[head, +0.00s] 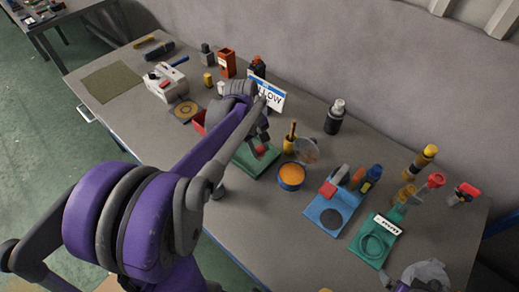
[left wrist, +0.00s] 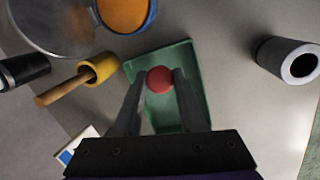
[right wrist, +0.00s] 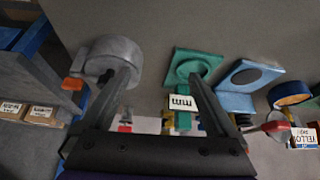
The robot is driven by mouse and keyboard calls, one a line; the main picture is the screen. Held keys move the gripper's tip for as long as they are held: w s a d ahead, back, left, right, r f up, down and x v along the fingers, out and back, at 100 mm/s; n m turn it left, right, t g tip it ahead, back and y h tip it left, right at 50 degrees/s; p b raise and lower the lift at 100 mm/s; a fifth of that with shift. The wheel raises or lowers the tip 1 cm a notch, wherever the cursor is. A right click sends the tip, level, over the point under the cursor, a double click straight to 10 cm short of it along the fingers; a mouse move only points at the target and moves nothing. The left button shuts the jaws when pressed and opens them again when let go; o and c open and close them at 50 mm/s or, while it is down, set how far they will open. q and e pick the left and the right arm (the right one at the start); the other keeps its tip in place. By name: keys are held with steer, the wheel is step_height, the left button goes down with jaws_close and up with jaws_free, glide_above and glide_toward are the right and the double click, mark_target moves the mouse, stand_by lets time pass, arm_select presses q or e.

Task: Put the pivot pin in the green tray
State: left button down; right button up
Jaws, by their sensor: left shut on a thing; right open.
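The green tray (head: 243,160) lies on the workbench in the head view, partly hidden by my left arm. It also shows in the left wrist view (left wrist: 190,60), below the fingers. My left gripper (head: 260,141) is over the tray, fingers pointing down. It is shut on a red, round-ended piece (left wrist: 159,79), which I take to be the pivot pin. The red piece (head: 261,149) also shows in the head view; I cannot tell whether it touches the tray floor. My right gripper (right wrist: 160,78) is open and empty, with a grey round part beyond its left finger.
A blue tub with orange contents (head: 291,176) and a yellow piece with a wooden handle (head: 290,140) stand right of the tray. A hollow grey cylinder (left wrist: 290,60) stands nearby. Blue (head: 318,207) and green (head: 371,257) fixtures are farther right. The front bench edge is mostly clear.

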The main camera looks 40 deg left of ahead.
arm_select(q)
steer(key=shift+f, duration=0.55)
steer(key=c, duration=0.9)
jaws_free()
steer(key=shift+f, duration=0.2)
steer(key=o, duration=0.4)
